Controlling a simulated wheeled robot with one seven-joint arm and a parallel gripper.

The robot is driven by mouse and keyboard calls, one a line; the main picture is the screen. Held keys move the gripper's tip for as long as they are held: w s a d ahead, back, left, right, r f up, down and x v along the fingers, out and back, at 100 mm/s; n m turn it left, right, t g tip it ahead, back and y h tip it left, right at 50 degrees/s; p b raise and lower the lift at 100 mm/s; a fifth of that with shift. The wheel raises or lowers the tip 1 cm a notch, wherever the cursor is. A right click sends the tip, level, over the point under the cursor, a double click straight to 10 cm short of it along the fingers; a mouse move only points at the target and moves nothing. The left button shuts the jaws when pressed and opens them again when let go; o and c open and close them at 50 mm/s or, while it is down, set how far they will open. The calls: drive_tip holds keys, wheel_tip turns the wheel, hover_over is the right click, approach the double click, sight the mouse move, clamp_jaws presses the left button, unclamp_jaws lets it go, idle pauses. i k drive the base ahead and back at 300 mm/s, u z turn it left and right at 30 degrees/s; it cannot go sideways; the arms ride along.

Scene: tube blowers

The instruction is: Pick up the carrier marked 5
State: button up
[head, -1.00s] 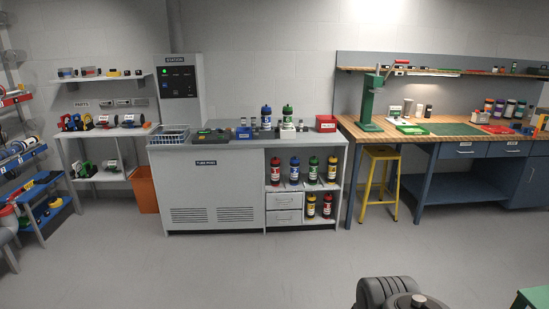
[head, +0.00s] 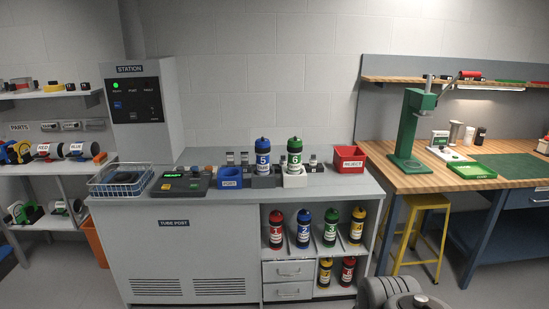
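Part of my own arm shows at the bottom right. My gripper's fingers are not in view.
A blue bin (head: 229,178) marked PORT is left of carrier 5, and a red REJECT bin (head: 349,160) is to the right. Several carriers, including the one marked 2 (head: 304,230), stand on the shelf below. A yellow stool (head: 420,225) stands right of the counter. Floor in front is largely below view.

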sight(262, 151)
drive_tip(key=i, duration=2.35)
drive_tip(key=u, duration=1.9)
